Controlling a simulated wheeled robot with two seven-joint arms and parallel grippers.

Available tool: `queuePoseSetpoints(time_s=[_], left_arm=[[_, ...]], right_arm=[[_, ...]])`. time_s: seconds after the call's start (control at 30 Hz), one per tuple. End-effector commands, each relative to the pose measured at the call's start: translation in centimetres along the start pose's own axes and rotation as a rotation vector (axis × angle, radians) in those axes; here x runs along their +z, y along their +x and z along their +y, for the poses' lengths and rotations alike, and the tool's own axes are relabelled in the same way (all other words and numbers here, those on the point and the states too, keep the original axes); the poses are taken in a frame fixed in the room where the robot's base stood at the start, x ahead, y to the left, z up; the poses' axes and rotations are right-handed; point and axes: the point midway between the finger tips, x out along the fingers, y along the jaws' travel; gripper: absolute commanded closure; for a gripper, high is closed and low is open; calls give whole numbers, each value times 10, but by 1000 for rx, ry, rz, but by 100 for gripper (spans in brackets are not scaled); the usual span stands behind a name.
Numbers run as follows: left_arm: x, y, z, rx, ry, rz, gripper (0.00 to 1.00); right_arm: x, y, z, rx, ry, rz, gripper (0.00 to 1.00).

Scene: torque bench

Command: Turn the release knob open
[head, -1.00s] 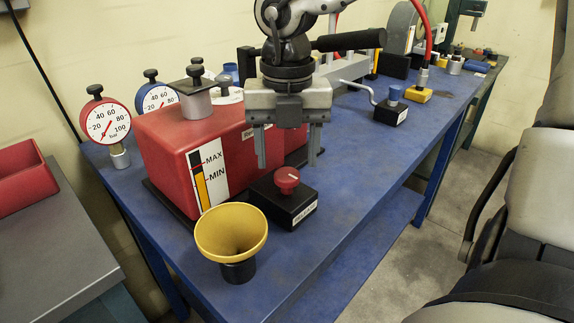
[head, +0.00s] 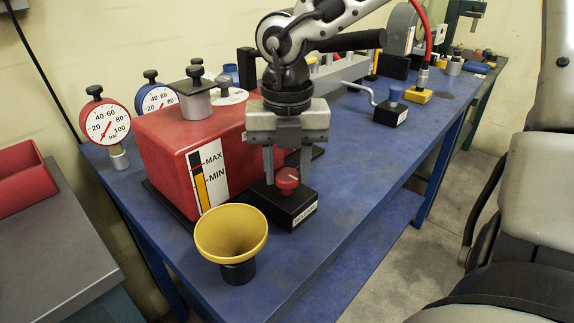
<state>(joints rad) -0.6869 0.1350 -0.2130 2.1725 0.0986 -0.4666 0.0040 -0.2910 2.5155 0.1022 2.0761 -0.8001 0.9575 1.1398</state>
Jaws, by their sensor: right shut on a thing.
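The release knob (head: 287,180) is a small round red knob on top of a black block (head: 290,210) with a white label on its front. It stands on the blue bench just right of the red tank. My right gripper (head: 287,168) points straight down over the block, its two fingers on either side of the knob and shut on it. The knob's underside and part of its sides are hidden by the fingers. My left gripper is not in view.
The red tank (head: 165,140) with a level gauge stands close left of the gripper. A yellow funnel (head: 231,235) stands in front. Pressure gauges (head: 107,122) are at the back left.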

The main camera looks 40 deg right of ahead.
Motion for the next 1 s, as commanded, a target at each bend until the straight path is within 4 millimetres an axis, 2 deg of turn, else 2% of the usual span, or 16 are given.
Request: queuePoseSetpoints(time_s=[0.37, 1.0], left_arm=[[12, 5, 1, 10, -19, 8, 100], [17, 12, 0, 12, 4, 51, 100]], right_arm=[[1, 3, 0, 2, -183, -3, 85], [2, 0, 1, 2, -783, -6, 85]])
